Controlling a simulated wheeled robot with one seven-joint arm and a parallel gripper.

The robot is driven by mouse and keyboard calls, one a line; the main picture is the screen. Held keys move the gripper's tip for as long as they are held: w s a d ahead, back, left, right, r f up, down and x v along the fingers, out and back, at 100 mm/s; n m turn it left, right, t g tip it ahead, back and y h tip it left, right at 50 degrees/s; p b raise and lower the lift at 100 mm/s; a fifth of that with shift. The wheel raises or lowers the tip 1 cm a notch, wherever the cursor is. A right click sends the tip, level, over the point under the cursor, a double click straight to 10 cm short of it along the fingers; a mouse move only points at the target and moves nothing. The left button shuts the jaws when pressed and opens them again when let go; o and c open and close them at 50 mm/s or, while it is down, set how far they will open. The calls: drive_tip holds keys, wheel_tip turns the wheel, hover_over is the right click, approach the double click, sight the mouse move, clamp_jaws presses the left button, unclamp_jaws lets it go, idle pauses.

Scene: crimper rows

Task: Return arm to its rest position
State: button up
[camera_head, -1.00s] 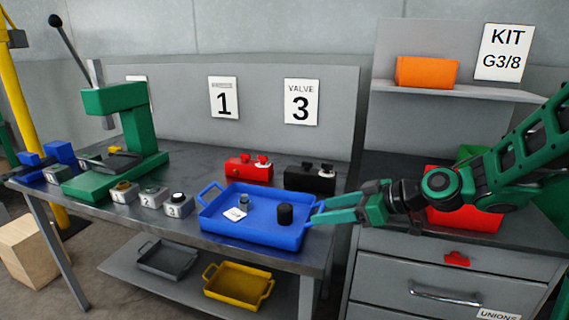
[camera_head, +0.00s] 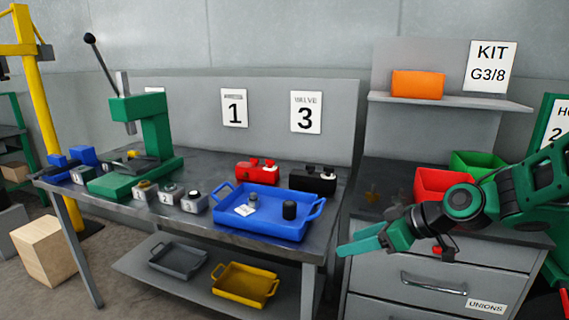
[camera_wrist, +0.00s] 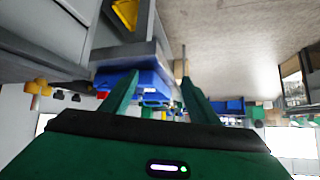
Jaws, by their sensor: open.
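My gripper (camera_head: 366,243) is in the head view at the right, in front of the drawer cabinet and beyond the right end of the workbench. Its green fingers point left and nothing shows between them. In the wrist view my gripper (camera_wrist: 158,88) has its two fingers spread apart and empty. The blue tray (camera_head: 262,228) sits on the bench to the left of my gripper, apart from it.
A green press (camera_head: 152,135) and numbered grey blocks (camera_head: 168,196) stand on the bench. Red (camera_head: 256,171) and black (camera_head: 312,180) valve blocks stand behind the tray. The cabinet (camera_head: 400,272) carries red (camera_head: 432,184) and green bins. A yellow tray (camera_head: 243,285) is on the lower shelf.

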drive_tip(key=s+d+f+m+g+h, duration=0.3)
drive_tip(key=s+d+m+h, duration=0.4)
drive_tip(key=s+d, duration=0.8)
drive_tip(key=s+d+m+g, duration=0.3)
drive_tip(key=s+d+m, duration=0.5)
drive_tip(key=s, duration=0.4)
drive_tip(key=shift+s+d+r+m+h, duration=0.2)
drive_tip(key=shift+r+m+h, duration=0.1)
drive_tip(key=shift+m, duration=0.1)
